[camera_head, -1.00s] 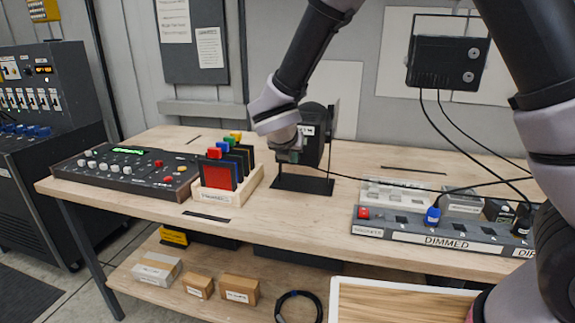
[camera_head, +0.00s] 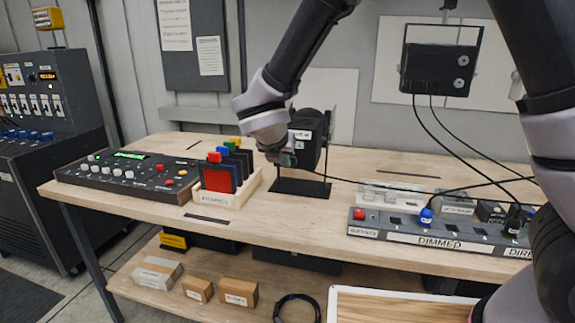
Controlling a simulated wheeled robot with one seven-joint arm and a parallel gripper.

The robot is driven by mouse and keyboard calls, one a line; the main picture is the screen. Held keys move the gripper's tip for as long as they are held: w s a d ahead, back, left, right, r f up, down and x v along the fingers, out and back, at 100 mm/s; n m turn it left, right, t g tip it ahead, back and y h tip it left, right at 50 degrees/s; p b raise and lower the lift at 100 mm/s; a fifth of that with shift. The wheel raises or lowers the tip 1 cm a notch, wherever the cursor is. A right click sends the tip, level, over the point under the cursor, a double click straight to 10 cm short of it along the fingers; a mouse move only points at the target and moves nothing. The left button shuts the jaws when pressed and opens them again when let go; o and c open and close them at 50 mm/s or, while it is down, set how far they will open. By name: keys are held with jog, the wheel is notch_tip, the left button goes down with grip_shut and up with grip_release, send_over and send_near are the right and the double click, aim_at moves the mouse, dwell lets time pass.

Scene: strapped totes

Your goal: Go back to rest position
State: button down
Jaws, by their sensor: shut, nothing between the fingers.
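My gripper (camera_head: 286,160) is at the end of my arm, which reaches in from the upper right. It hangs over the middle of the wooden workbench (camera_head: 330,222), in front of a black lamp (camera_head: 308,135) on a flat stand. The gripper looks small here and its fingers are partly lost against the dark lamp. It is shut, and nothing is seen held in it. Whether it touches the lamp I cannot tell.
A wooden rack (camera_head: 226,196) of colored filter frames stands left of my gripper. A control console (camera_head: 128,174) is further left. A socket strip (camera_head: 440,236) with plugs lies right. A lamp (camera_head: 440,62) hangs upper right. Boxes (camera_head: 240,292) sit on the lower shelf.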

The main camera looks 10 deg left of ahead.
jog(key=v, duration=0.6)
jog(key=w+d+r+m+g, duration=0.1)
jog(key=d+r+m, duration=0.2)
jog(key=d+m, duration=0.45)
jog(key=d+r+m+g+h, duration=0.1)
jog(key=d+r+m, duration=0.35)
jog(key=d, duration=0.55)
jog(key=w+d+r+m+g, duration=0.1)
jog(key=d+r+m, duration=0.1)
jog(key=d+m, duration=0.55)
jog(key=s+d+r+m+y, duration=0.1)
jog(key=s+d+r+m, duration=0.1)
jog(key=m, duration=0.4)
jog(key=s+d+r+m+t+y, duration=0.1)
jog(key=s+d+r+m, duration=0.1)
jog(key=s+d+m, duration=0.3)
jog(key=s+d+r+m+y, duration=0.1)
jog(key=s+d+r+m, duration=0.2)
jog(key=d+m, duration=0.3)
jog(key=m, duration=0.3)
jog(key=shift+s, duration=0.15)
jog(key=shift+d, duration=0.1)
